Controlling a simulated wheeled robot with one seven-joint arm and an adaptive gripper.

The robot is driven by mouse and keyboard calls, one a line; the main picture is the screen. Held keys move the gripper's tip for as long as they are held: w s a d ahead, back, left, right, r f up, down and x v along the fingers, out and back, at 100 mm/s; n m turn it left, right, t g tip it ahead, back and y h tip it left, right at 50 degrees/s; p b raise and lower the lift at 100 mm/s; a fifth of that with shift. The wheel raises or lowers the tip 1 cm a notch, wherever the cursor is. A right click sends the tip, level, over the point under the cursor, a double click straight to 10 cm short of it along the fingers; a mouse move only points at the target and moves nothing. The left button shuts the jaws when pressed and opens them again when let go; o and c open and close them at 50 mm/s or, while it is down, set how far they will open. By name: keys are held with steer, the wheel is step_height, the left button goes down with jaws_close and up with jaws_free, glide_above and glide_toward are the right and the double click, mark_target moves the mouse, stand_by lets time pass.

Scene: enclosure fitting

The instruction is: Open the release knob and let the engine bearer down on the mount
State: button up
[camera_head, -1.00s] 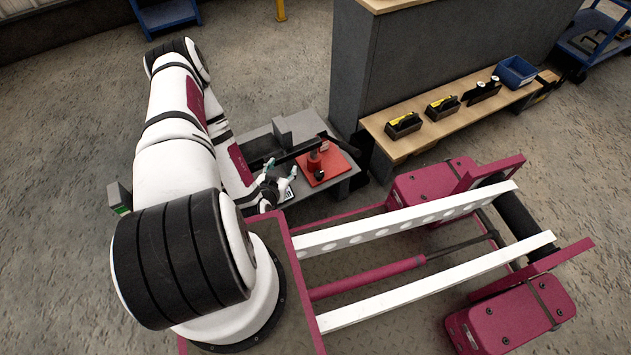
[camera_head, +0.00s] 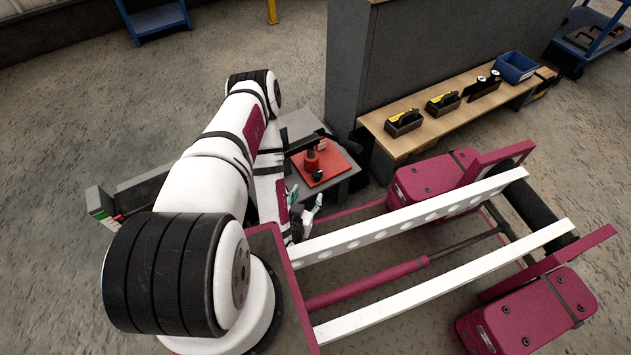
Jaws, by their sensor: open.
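A red plate (camera_head: 341,168) lies on a dark grey stand (camera_head: 350,185), just beyond my arm. A red upright body (camera_head: 311,160) stands on the plate, with a small dark round knob (camera_head: 317,175) at its near side. A dark bar (camera_head: 303,144), perhaps the engine bearer, runs behind the red body; my arm hides its left part. Its height over the mount cannot be told. My gripper (camera_head: 306,197) is open and empty, on the near side of the plate and apart from the knob, with its fingers pointing up the picture.
A long grey bar (camera_head: 140,192) with a green-marked end lies left of my arm.

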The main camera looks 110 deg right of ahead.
mark_target(316, 176)
steer(key=b+x, duration=0.7)
steer(key=x, duration=0.4)
steer(key=shift+s+d, duration=0.2)
steer(key=shift+s, duration=0.1)
steer(key=c, duration=1.2)
